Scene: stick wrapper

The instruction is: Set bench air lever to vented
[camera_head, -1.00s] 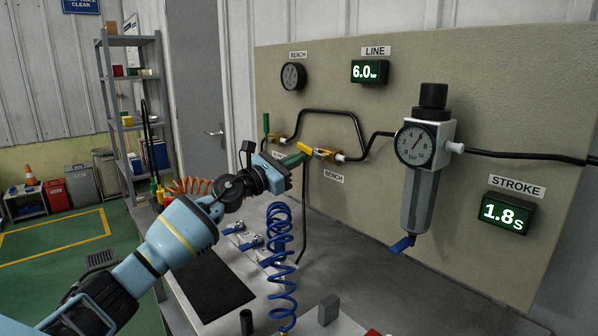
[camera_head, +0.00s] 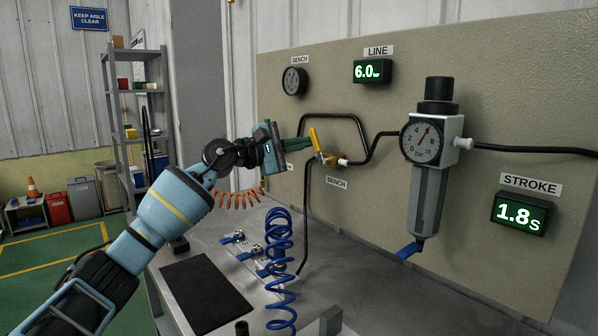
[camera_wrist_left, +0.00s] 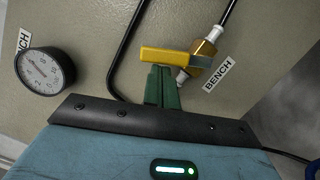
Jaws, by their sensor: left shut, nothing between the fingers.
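The bench air lever (camera_head: 314,140) is a yellow handle on a brass valve body (camera_head: 330,160), above a BENCH label (camera_head: 337,183) on the panel. It stands nearly upright, tilted a little to the left. My left gripper (camera_head: 306,145) is shut and empty, its green fingers just left of the lever. In the left wrist view the fingertips (camera_wrist_left: 162,72) meet the edge of the yellow lever (camera_wrist_left: 170,56) and seem to touch it; the brass valve body (camera_wrist_left: 203,50) is beyond. My right gripper is out of view.
The LINE display (camera_head: 372,71) reads 6.0. A regulator (camera_head: 428,170) hangs to the right. A blue coiled hose (camera_head: 279,260) rises from the bench below.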

